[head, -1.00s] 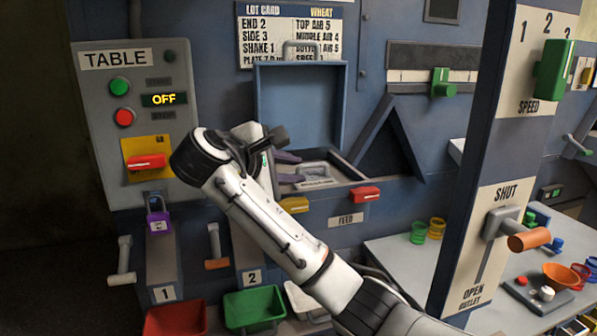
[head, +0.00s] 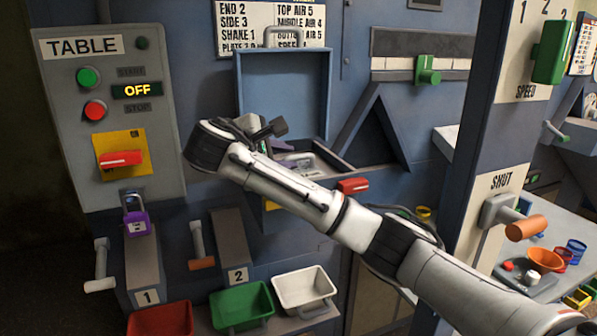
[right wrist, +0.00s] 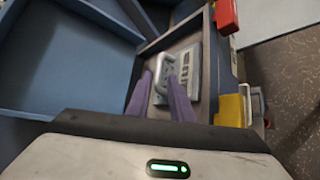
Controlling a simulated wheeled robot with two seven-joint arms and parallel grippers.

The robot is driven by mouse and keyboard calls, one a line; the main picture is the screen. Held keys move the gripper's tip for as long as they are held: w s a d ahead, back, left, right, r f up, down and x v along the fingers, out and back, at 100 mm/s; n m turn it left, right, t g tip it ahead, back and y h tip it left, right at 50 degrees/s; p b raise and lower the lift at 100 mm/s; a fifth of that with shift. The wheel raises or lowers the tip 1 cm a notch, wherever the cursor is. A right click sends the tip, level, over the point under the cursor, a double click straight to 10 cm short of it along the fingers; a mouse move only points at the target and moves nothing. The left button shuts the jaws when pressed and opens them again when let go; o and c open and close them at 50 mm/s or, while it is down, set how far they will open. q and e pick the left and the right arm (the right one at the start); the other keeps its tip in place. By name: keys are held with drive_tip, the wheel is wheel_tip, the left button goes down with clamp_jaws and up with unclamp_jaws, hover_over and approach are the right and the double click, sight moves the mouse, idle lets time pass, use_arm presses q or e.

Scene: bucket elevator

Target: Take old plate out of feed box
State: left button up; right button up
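The feed box (head: 334,156) is set in the blue machine, with its blue lid (head: 285,95) standing open behind it. The old plate (right wrist: 192,72) is a grey plate with dark lettering and a raised metal handle, lying inside the box; it shows partly in the head view (head: 303,159), behind my right arm. My right gripper (right wrist: 161,78) has two purple fingers, spread apart and pointing into the box at the handle. The handle shows at the fingertips, and I cannot tell if they touch it. My left gripper is not in view.
A red latch (head: 352,185) and a yellow latch (right wrist: 229,110) sit on the box's front. Red (head: 160,320), green (head: 240,305) and white (head: 304,288) bins stand below. The table control panel (head: 110,120) reads OFF.

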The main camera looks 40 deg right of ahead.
sight(298, 156)
drive_tip(key=x, duration=0.4)
drive_tip(key=shift+s+d+r+p, duration=0.15)
drive_tip(key=shift+p, duration=0.15)
clamp_jaws()
drive_tip(key=shift+r, duration=0.1)
